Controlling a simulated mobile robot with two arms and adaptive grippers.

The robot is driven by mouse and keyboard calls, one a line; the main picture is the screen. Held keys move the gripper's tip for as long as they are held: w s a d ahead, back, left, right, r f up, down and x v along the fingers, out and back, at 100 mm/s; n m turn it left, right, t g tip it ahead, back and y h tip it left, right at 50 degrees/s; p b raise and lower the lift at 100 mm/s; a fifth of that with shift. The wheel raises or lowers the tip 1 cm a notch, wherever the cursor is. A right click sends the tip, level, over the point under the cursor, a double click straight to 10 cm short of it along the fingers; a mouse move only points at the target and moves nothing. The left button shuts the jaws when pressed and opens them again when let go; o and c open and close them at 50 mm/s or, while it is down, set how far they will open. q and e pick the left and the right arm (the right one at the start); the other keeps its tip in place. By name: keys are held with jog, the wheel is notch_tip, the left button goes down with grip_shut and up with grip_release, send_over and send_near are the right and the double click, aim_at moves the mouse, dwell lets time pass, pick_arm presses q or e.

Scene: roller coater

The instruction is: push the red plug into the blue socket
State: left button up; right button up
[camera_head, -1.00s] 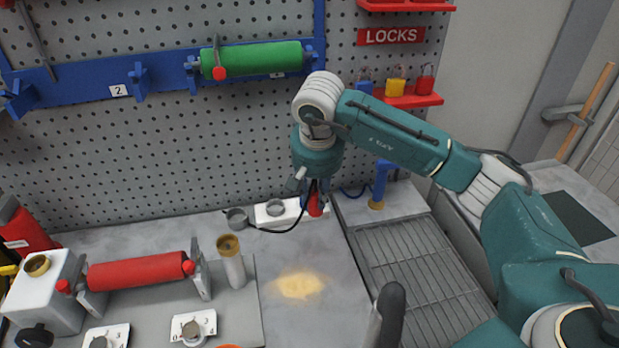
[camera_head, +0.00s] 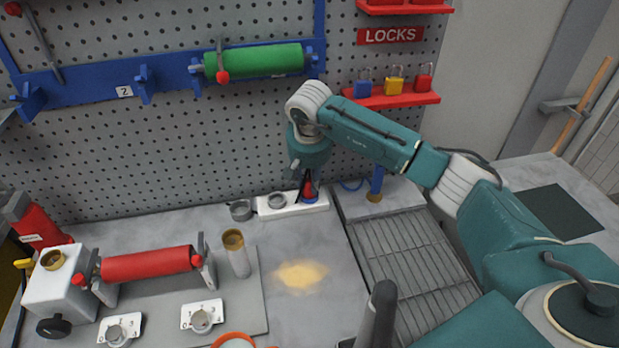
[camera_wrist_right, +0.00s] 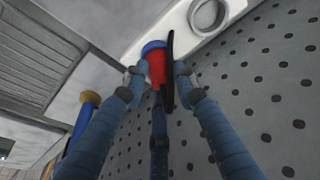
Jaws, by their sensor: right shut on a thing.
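The red plug (camera_head: 308,188) is in my right gripper (camera_head: 310,181) at the white strip on the back of the bench. In the right wrist view, the fingers (camera_wrist_right: 158,80) close around the red plug (camera_wrist_right: 157,66), and its far end meets the blue socket (camera_wrist_right: 152,46). The blue socket (camera_head: 310,198) also shows just below the plug in the head view. How deep the plug sits in it I cannot tell. A black strip, probably the plug's cable, runs beside it. My left gripper is out of view.
The white strip (camera_head: 291,206) also has a grey round socket (camera_head: 277,200). A metal grate (camera_head: 412,268) and a blue post (camera_head: 377,183) stand to the right. A red roller (camera_head: 147,264) lies at the left. The perforated board is close behind.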

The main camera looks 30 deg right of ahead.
jog(key=shift+f, duration=0.15)
jog(key=o, duration=1.2)
jog(key=shift+c, duration=0.2)
jog(key=shift+r, duration=0.55)
jog(key=b+v, duration=0.2)
jog(key=v, duration=0.4)
jog(key=shift+s+r, duration=0.2)
jog(key=shift+r, duration=0.2)
jog(key=shift+a, duration=0.1)
